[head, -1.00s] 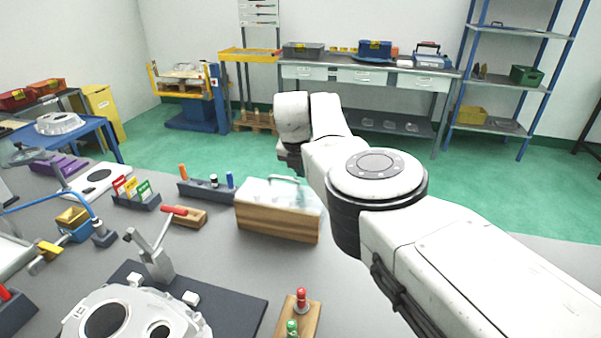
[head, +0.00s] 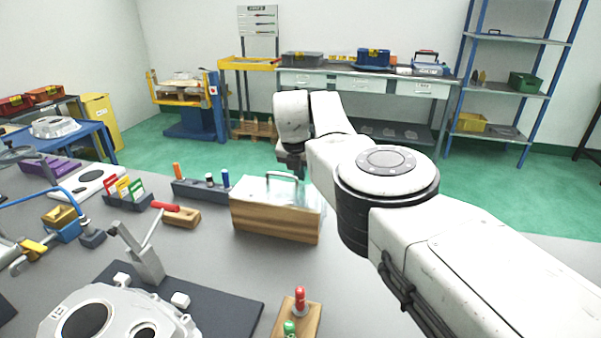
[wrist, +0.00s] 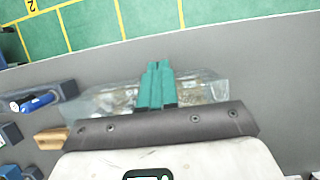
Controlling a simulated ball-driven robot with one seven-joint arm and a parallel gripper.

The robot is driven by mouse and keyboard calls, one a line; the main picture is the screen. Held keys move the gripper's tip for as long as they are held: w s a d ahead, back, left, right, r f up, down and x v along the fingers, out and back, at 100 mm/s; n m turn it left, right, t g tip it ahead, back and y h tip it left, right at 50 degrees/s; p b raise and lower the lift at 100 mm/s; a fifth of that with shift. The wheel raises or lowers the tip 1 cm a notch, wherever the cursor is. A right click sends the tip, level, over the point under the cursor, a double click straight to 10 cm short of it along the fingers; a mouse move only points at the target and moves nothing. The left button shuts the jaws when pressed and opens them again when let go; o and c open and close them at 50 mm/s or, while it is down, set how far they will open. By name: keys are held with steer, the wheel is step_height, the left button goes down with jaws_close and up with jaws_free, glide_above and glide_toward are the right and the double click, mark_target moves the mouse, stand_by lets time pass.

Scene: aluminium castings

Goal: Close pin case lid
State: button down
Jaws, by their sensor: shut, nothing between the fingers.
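The pin case (head: 274,222) is a wooden box with a clear top and a metal handle (head: 283,175), standing on the grey bench left of my arm. The clear lid (head: 262,190) looks glassy, and I cannot tell how far it is tilted. My gripper (wrist: 158,66) has teal fingers shut together with nothing between them. In the wrist view they lie over the clear panel (wrist: 205,88), with small blurred items showing through it. In the head view my wrist is just behind the case's right part, and the fingertips are not clear. Contact cannot be told.
A pin rack (head: 202,190) stands left of the case, with a red-handled wooden block (head: 180,216) in front of it. A toggle clamp (head: 147,262) and a casting (head: 115,318) lie nearer. A wooden block with red and green pegs (head: 297,318) is at the front.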

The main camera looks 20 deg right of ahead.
steer(key=shift+r, duration=0.15)
steer(key=p+v, duration=0.3)
steer(key=v, duration=0.7)
steer(key=shift+s+a+r, duration=0.1)
steer(key=shift+a+r, duration=0.05)
steer(key=shift+r, duration=0.05)
